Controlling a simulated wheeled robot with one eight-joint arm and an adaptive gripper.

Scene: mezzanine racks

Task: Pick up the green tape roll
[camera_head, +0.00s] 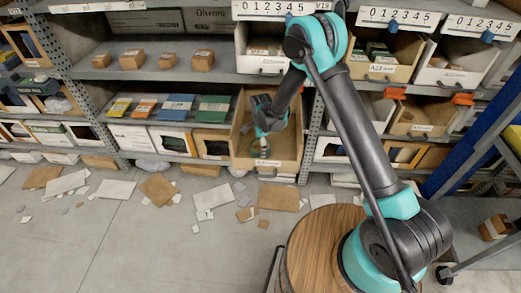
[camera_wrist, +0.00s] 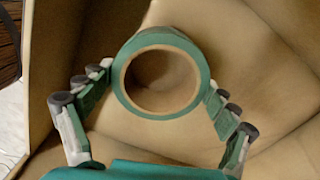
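The green tape roll (camera_wrist: 150,113) is a ring with a tan core and an open centre, facing the camera in the wrist view. It is inside an open cardboard bin (camera_head: 291,147) on a lower rack shelf. My gripper (camera_wrist: 160,80) has one finger on each side of the roll. Both fingertips appear to touch its outer edge, so the gripper looks shut on it. In the head view my gripper (camera_head: 264,132) reaches down into the bin, and the roll shows small just below it. Whether the roll rests on the bin is unclear.
The bin's walls stand close around my gripper. Coloured boxes (camera_head: 175,107) fill the shelf to the left. A rack post (camera_head: 313,125) and more bins (camera_head: 423,116) stand to the right. Cardboard and paper scraps (camera_head: 158,188) litter the floor.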

